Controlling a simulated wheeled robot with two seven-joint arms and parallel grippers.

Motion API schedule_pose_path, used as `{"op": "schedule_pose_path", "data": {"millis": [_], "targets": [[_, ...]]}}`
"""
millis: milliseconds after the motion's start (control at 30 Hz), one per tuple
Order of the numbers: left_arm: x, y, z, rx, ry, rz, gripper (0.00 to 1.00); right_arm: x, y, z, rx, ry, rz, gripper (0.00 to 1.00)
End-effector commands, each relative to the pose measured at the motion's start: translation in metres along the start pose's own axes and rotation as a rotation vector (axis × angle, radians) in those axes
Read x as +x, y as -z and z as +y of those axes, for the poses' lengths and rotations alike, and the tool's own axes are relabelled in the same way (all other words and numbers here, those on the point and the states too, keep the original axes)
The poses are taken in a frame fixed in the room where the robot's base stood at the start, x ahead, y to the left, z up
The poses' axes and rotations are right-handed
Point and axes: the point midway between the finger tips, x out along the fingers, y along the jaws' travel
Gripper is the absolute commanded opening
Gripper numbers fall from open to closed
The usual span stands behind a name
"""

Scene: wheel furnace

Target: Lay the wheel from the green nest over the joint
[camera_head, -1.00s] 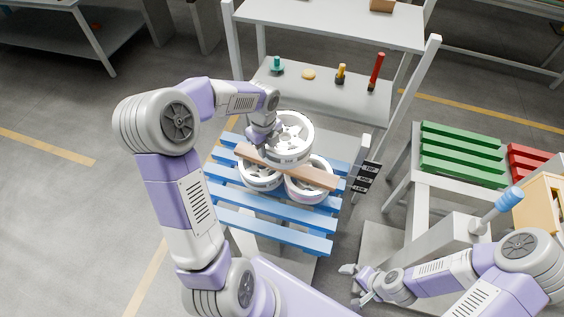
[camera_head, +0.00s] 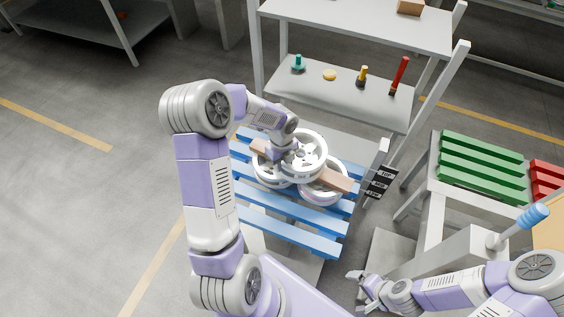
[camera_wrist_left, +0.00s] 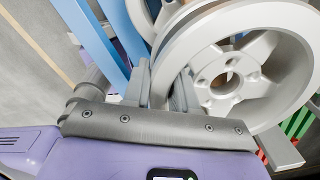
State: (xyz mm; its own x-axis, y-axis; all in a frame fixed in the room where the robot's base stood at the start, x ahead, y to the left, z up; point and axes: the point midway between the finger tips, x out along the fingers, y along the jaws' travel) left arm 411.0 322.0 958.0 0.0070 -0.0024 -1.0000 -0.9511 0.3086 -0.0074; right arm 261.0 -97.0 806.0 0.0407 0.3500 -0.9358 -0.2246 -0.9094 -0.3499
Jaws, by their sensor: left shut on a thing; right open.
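A white spoked wheel (camera_head: 312,150) is in my left gripper (camera_head: 284,152), which is shut on its rim. The wheel lies nearly flat at a wooden plank (camera_head: 338,181), overlapping two lower white wheels, one at left (camera_head: 263,174) and one at right (camera_head: 326,193). The joint between these two is mostly hidden. I cannot tell whether the held wheel touches them. In the left wrist view, the held wheel (camera_wrist_left: 200,68) fills the right half, its rim between the fingers. The green slatted nest (camera_head: 480,160) at right shows no wheel. My right gripper (camera_head: 364,284) is open and empty, low at right.
The lower wheels lie on a blue slatted pallet (camera_head: 290,232). A black-and-white label post (camera_head: 382,180) stands at its right edge. A grey shelf (camera_head: 345,92) with small tools stands behind. A red slatted nest (camera_head: 546,175) and blue-topped lever (camera_head: 532,216) are at right.

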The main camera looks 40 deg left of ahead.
Motion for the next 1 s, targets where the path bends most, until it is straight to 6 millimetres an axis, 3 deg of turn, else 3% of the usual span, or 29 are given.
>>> {"op": "schedule_pose_path", "data": {"millis": [167, 200, 333, 667, 767, 1000], "targets": [[0.002, 0.0, -0.001, 0.001, 0.004, -0.002, 0.0, 0.002, 0.0, 0.001, 0.0, 0.0, 0.0, 1.0], [0.002, 0.0, 0.0, 0.0, 0.0, 0.0, 0.33, 0.001, 0.0, 0.0, 0.0, 0.0, 0.0, 1.0], [0.002, 0.0, 0.0, 0.0, 0.0, 0.0, 0.52, 0.001, 0.0, 0.0, 0.0, 0.0, 0.0, 1.0], [-0.003, 0.0, -0.001, 0.0, 0.002, -0.001, 0.52, -0.001, 0.0, 0.0, 0.0, 0.0, 0.0, 1.0], [-0.016, -0.001, -0.001, 0.001, 0.004, -0.003, 0.52, -0.003, 0.0, -0.001, 0.0, 0.0, 0.0, 1.0], [-0.068, -0.001, -0.001, -0.001, 0.005, -0.004, 0.52, -0.011, 0.0, -0.004, 0.0, 0.0, 0.0, 1.0]]}}
